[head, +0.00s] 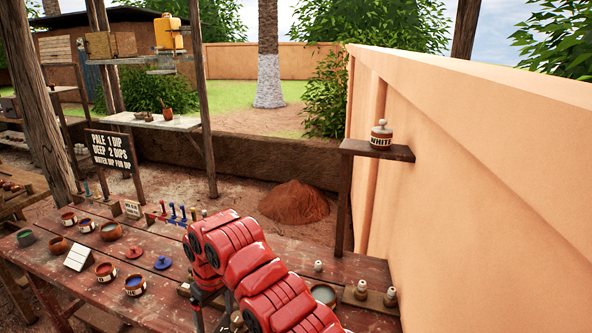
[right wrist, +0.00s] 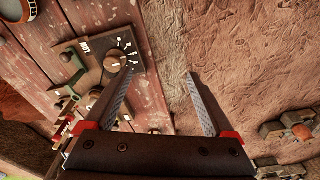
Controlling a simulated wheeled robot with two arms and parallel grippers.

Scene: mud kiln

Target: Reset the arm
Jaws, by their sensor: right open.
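My right arm (head: 262,275) is red and reaches over the plank table from the bottom middle of the head view. Its gripper end is mostly hidden there. In the right wrist view my right gripper (right wrist: 160,58) is open, with nothing between its two fingers. The fingers are above the table's edge, with bare ground showing between and beyond them. A dial with a round knob (right wrist: 113,62) on a dark plate lies left of the left finger. My left gripper is not in view.
The plank table (head: 100,265) holds several small pots, a white tile block (head: 79,257), a red lid (head: 134,252) and a blue lid (head: 163,263). A jar marked WHITE (head: 381,137) stands on a shelf (head: 375,150) by the wall (head: 480,190). A reddish dirt mound (head: 294,202) lies behind.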

